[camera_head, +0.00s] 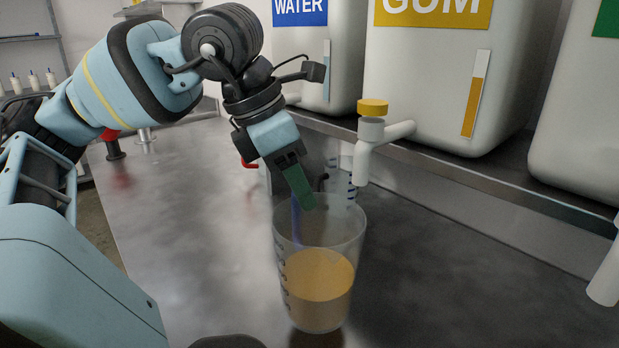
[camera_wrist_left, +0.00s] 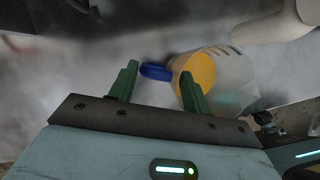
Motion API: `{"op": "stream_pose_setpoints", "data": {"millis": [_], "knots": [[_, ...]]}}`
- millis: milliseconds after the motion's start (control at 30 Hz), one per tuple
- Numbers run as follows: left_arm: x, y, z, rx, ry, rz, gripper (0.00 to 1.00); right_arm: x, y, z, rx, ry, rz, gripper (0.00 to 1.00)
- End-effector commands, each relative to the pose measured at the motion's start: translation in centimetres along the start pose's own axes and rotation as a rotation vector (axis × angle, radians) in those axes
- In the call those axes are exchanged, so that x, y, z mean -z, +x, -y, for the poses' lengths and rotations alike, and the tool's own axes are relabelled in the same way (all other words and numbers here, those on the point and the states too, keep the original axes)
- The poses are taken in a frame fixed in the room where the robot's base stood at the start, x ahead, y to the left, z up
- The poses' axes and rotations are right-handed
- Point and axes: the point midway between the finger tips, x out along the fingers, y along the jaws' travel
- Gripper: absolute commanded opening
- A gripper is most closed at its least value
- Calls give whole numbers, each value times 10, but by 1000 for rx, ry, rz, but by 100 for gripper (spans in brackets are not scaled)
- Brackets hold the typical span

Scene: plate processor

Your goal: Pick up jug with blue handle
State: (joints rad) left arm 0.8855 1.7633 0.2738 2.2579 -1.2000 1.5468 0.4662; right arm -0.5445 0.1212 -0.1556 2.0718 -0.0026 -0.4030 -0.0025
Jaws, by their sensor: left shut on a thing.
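The jug with the blue handle (camera_head: 322,285) is a clear, graduated beaker-like vessel, part filled with amber liquid. It stands upright on the metal counter. Its blue handle shows through the clear wall at the far side. My left gripper (camera_head: 304,200) reaches down to that handle from behind the jug, its green fingers partly hidden. In the left wrist view the blue handle (camera_wrist_left: 156,72) lies between the two green fingers, and the jug (camera_wrist_left: 228,85) is beyond them. The left gripper is shut on the handle. My right gripper is not in view.
A white tap with a yellow cap (camera_head: 373,107) juts out behind the jug, below a gum tank (camera_head: 425,75). A water tank (camera_head: 315,60) stands to its left. Another clear vessel (camera_head: 335,165) stands close behind the jug.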

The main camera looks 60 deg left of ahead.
Motion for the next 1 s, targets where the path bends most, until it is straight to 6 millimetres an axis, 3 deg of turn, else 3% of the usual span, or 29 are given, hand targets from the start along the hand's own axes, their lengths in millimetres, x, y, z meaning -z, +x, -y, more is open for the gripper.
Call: {"op": "stream_pose_setpoints", "data": {"millis": [1000], "knots": [[71,-36,19,-1,-2,2,0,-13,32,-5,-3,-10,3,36]]}}
